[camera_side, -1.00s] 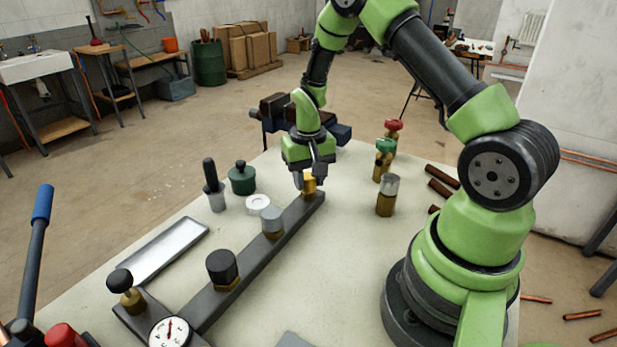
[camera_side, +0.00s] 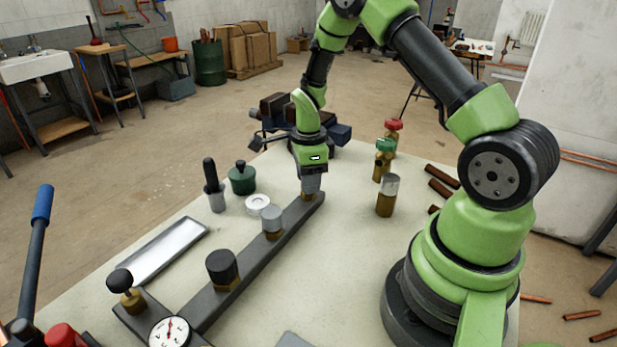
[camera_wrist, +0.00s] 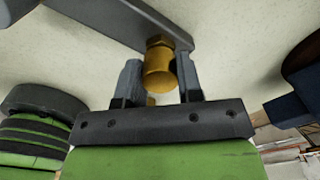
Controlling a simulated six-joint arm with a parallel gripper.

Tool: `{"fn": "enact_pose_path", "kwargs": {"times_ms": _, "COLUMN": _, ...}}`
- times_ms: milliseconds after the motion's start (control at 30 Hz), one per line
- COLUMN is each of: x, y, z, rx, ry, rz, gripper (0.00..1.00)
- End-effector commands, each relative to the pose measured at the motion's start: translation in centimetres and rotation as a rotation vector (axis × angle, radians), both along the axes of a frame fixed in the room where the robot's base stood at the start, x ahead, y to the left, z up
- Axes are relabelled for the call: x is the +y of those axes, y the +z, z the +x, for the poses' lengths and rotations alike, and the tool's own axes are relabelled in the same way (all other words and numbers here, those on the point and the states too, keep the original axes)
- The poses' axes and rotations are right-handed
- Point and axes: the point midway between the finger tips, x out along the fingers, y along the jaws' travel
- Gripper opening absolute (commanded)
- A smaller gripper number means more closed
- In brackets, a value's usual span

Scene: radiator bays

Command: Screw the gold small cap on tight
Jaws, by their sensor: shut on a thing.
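My gripper (camera_side: 312,186) points down at the far end of the dark manifold bar (camera_side: 291,222) in the side view. In the wrist view my gripper (camera_wrist: 161,82) has its two grey fingers on either side of the gold small cap (camera_wrist: 160,70), shut on it. The gold cap sits at the end of the bar (camera_wrist: 120,22), over a brass hex fitting (camera_wrist: 159,41). How tightly the cap is seated cannot be told.
Along the bar stand a grey cap (camera_side: 271,219), a black cap (camera_side: 222,267), a black knob (camera_side: 121,281) and a gauge (camera_side: 169,332). Left of the bar are a white ring (camera_side: 257,204) and a silver tray (camera_side: 155,250). A grey-topped brass cylinder (camera_side: 387,197) stands to the right.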

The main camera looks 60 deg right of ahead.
Motion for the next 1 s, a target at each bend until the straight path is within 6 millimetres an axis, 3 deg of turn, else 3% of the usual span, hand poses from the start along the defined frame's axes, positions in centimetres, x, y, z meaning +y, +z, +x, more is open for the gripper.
{"fn": "enact_pose_path", "kwargs": {"times_ms": 200, "x": 0.00, "y": -0.03, "z": 0.00, "rx": 0.000, "ry": -0.346, "rz": 0.000, "gripper": 0.03}}
{"fn": "enact_pose_path", "kwargs": {"times_ms": 300, "x": 0.00, "y": -0.04, "z": 0.00, "rx": 0.000, "ry": -0.439, "rz": 0.000, "gripper": 0.03}}
{"fn": "enact_pose_path", "kwargs": {"times_ms": 567, "x": 0.00, "y": -0.04, "z": 0.00, "rx": 0.000, "ry": -0.471, "rz": 0.000, "gripper": 0.03}}
{"fn": "enact_pose_path", "kwargs": {"times_ms": 600, "x": 0.00, "y": -0.04, "z": 0.00, "rx": 0.000, "ry": -0.470, "rz": 0.000, "gripper": 0.38}}
{"fn": "enact_pose_path", "kwargs": {"times_ms": 667, "x": 0.00, "y": -0.03, "z": 0.00, "rx": 0.000, "ry": -0.470, "rz": 0.000, "gripper": 0.49}}
{"fn": "enact_pose_path", "kwargs": {"times_ms": 1000, "x": 0.00, "y": -0.03, "z": 0.00, "rx": 0.000, "ry": -0.422, "rz": 0.000, "gripper": 0.49}}
